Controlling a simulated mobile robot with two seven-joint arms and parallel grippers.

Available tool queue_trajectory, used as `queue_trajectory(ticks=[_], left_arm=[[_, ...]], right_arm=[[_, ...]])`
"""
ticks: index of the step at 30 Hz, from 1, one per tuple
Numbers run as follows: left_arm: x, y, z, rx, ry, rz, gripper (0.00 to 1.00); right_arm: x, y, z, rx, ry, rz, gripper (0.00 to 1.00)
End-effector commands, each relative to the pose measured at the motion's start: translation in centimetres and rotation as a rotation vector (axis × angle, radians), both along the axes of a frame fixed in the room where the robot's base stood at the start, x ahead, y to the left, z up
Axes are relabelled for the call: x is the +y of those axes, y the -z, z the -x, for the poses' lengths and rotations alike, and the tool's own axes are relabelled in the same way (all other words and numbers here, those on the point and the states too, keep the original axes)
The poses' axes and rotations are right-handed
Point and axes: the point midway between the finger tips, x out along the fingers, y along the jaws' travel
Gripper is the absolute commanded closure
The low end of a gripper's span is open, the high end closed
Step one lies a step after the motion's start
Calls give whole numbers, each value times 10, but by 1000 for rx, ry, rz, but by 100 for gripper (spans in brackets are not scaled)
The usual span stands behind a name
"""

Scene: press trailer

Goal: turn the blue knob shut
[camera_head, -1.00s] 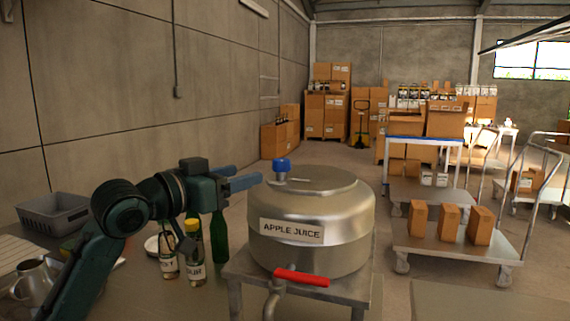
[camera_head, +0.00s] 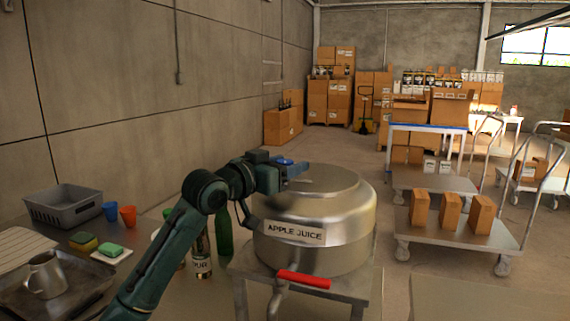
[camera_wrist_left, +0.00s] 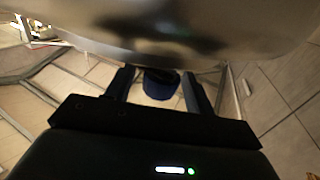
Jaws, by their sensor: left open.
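The blue knob (camera_head: 284,161) is on top of the steel tank (camera_head: 318,212) labelled APPLE JUICE, at its left side. My left gripper (camera_head: 296,170) is at the knob and hides most of it in the head view. In the left wrist view, the blue knob (camera_wrist_left: 161,86) lies between the two open fingers of my left gripper (camera_wrist_left: 160,88). A narrow gap shows on each side of the knob, and I cannot tell whether either finger touches it. My right gripper is not in view.
A red-handled tap (camera_head: 303,279) is at the tank's lower front. Bottles (camera_head: 223,232) stand left of the tank, behind my arm. A grey crate (camera_head: 63,207), cups, sponges and a metal jug (camera_head: 45,275) are on the left table. A trolley (camera_head: 455,240) with boxes stands at right.

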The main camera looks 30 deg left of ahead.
Motion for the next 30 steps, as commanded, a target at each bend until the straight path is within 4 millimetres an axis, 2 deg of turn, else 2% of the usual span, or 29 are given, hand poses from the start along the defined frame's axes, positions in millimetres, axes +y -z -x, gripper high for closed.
queue_trajectory(ticks=[2, 17, 23, 30], left_arm=[[0, 0, 0, 0, 0, 0, 48], [0, 0, 0, 0, 0, 0, 89], [0, 1, 0, 3, 27, -4, 89], [0, 3, 0, 7, 152, -6, 89]], right_arm=[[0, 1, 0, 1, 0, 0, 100], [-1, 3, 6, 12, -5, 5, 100], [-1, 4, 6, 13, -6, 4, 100], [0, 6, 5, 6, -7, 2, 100]])
